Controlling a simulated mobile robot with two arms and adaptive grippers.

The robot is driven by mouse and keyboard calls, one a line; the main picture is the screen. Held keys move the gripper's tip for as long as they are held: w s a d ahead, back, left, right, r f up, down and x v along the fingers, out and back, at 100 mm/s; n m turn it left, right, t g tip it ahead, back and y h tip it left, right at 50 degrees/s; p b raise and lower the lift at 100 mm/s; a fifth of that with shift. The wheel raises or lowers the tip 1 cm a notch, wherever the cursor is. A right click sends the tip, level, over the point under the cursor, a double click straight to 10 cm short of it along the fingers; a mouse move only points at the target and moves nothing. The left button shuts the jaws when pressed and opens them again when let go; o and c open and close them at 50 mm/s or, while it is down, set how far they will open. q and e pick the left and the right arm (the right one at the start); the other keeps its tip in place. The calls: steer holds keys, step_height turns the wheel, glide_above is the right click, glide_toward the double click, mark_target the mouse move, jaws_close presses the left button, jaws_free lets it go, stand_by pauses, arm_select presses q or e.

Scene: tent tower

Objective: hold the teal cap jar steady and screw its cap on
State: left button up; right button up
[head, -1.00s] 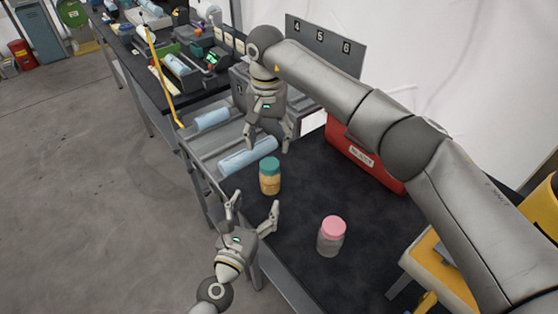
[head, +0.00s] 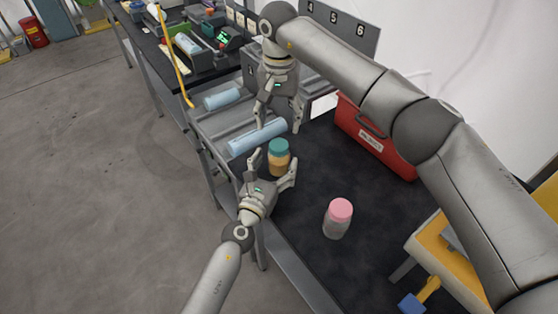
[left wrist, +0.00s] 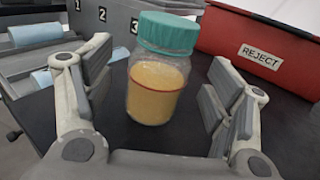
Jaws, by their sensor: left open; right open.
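The teal cap jar (head: 279,163) stands upright on the dark table, a clear jar with yellowish contents and the teal cap (head: 279,147) on its mouth. In the left wrist view the jar (left wrist: 155,90) stands between the spread fingers, with gaps on both sides. My left gripper (head: 272,170) is open around the jar's near side, low beside its body. My right gripper (head: 281,122) is open, pointing down above and just behind the cap, apart from it. How tightly the cap sits cannot be told.
A pink-capped jar (head: 338,218) stands on the table nearer to me. A red REJECT bin (head: 378,148) is at the back right. Blue rolls (head: 257,137) lie on the grey rack at the left. A yellow stand (head: 455,243) is at the right. Table between them is clear.

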mark_target(279, 144)
arm_select(q)
steer(key=shift+x, duration=1.55)
steer(key=shift+c, duration=0.2)
jaws_close()
arm_select(e)
steer(key=m, duration=0.9)
steer(key=shift+f, duration=0.1)
steer(key=shift+f, duration=3.95)
